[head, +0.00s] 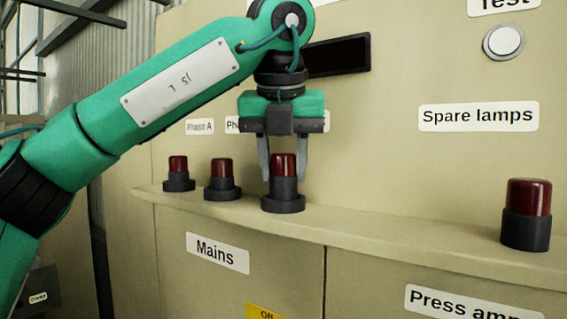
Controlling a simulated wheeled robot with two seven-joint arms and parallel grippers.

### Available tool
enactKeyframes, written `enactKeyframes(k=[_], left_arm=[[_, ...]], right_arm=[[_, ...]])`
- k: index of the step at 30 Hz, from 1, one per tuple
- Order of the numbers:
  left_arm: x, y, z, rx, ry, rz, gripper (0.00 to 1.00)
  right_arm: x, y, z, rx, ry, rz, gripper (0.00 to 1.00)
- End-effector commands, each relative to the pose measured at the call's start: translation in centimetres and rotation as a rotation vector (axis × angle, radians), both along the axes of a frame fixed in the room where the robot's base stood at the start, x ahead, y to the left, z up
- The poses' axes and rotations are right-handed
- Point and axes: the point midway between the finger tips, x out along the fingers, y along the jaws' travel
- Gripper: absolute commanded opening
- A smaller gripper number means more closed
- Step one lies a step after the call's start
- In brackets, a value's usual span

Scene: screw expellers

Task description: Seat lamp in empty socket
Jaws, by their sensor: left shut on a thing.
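My left gripper (284,174) points down over the ledge and is shut on a dark red lamp (284,164) with a dark grey collar. The lamp is upright, and its collar meets the round black socket (283,204), the rightmost of three in a row. I cannot tell whether it is fully down in it. Two other red lamps, the left one (178,164) and the middle one (221,169), stand upright in their black sockets. My right gripper is not in view.
Another red lamp (527,212) stands on the ledge at the right, under the "Spare lamps" label (478,116). The beige panel (400,165) rises behind the ledge (400,232). A round white button (504,42) is at upper right. The ledge between the held lamp and the spare is clear.

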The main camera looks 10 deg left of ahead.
Motion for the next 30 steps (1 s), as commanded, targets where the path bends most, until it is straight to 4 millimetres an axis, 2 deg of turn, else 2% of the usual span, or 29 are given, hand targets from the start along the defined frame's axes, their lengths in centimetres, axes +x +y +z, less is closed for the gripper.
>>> enactKeyframes(k=[28,29,30], left_arm=[[0.0,0.0,-1.3,0.000,0.000,0.000,0.13],[0.0,0.0,-1.2,-0.001,-0.001,0.000,0.40],[0.0,0.0,-1.2,0.000,-0.001,0.000,0.46]], right_arm=[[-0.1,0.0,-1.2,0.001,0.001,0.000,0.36],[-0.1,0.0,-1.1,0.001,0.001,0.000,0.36],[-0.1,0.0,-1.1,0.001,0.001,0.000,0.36]])
